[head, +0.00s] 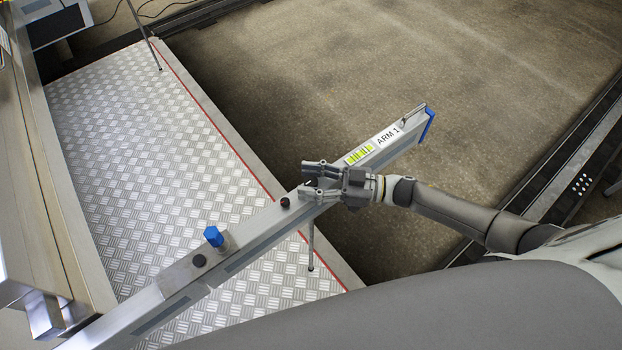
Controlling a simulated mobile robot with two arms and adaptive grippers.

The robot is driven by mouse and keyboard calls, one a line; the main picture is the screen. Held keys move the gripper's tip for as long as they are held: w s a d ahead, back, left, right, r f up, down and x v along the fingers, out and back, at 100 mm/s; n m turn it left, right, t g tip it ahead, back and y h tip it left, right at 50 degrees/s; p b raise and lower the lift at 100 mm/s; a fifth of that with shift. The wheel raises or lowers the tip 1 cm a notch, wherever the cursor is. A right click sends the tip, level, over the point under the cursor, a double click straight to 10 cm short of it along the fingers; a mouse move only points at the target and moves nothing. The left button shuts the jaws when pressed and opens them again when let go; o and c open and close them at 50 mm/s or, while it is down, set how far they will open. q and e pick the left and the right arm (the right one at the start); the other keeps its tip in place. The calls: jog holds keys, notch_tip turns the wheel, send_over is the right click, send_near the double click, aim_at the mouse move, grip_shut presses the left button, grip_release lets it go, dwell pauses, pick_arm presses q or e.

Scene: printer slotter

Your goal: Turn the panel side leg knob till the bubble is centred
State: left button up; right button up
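A long grey beam (250,243) marked "ARM 1" runs diagonally from lower left to a blue end cap (427,126) at upper right. A small black knob (285,202) sits on its top. A thin leg (311,245) with a small foot stands below the beam on the tread plate. I cannot tell which knob is the panel side leg's. My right gripper (302,180) is over the beam, its two fingers apart and pointing left, just right of the black knob. Nothing shows between them. A yellow-green label (359,154) has dark stripes; no bubble can be made out. My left gripper is out of view.
A blue knob (213,236) and another black knob (199,261) stand on the beam's lower left part. Patterned metal plate (160,150) with a red edge line lies below. A thin rod (143,35) stands at the far end. Bare brown floor (400,60) lies beyond.

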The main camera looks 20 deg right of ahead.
jog(key=c, duration=0.8)
jog(key=m+t+h+p, duration=0.1)
jog(key=m+t+p, duration=0.1)
jog(key=shift+s+r+t+h+p, duration=0.1)
jog(key=shift+r+t+h+p, duration=0.05)
jog(key=shift+t+h+p, duration=0.2)
jog(key=m+t+h+p, duration=0.2)
jog(key=t, duration=0.1)
jog(key=shift+a+m+h, duration=0.1)
jog(key=shift+m+h, duration=0.25)
jog(key=shift+m, duration=0.05)
jog(key=m+t+h+p, duration=0.1)
jog(key=m+t+h, duration=0.2)
jog(key=h, duration=0.1)
jog(key=shift+m+h, duration=0.3)
jog(key=shift+m+t+h, duration=0.45)
jog(key=shift+m+h, duration=0.45)
jog(key=shift+h, duration=0.55)
jog(key=shift+m+t+h, duration=0.4)
jog(key=shift+m+h, duration=0.5)
jog(key=shift+h, duration=0.85)
